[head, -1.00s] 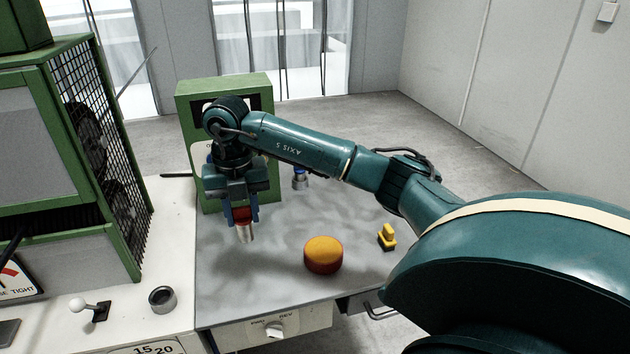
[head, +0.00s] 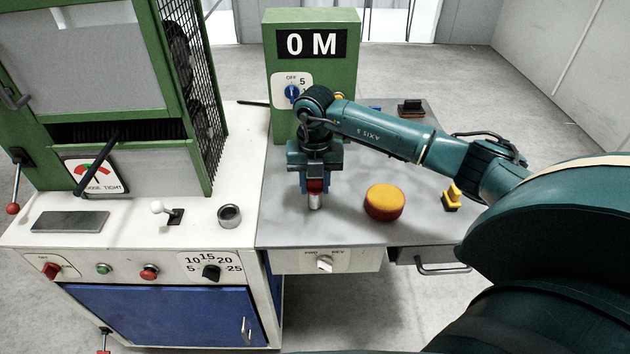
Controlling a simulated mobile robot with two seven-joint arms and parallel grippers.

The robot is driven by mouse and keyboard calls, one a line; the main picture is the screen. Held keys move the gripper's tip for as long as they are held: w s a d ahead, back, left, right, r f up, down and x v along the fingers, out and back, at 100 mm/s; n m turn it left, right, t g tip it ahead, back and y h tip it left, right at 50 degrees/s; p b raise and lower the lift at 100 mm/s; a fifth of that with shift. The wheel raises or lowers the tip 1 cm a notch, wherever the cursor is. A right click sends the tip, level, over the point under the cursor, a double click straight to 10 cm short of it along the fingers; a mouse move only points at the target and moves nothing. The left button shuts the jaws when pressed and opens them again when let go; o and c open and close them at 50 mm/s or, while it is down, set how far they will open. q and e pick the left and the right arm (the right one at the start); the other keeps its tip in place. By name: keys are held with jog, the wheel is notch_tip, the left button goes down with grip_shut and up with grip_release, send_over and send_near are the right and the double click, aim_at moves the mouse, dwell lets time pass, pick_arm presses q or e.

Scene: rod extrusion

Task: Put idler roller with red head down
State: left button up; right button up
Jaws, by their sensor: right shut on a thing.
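My right gripper (head: 315,186) is shut on the idler roller with the red head (head: 315,201). It points straight down over the grey metal tabletop (head: 285,220), in front of the green box with the 0 M display. The roller is upright, with its red head between the fingers and its metal shaft below. I cannot tell whether its lower end touches the tabletop. My left gripper is not in view.
A yellow-topped red button (head: 384,202) stands right of the roller, with a yellow-handled block (head: 451,196) beyond it. The green display box (head: 311,62) is behind. A metal ring (head: 229,215) and a white lever (head: 166,209) are on the white machine top at left. The front tabletop is clear.

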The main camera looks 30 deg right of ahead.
jog(key=shift+f, duration=0.1)
jog(key=o, duration=1)
jog(key=shift+o, duration=0.2)
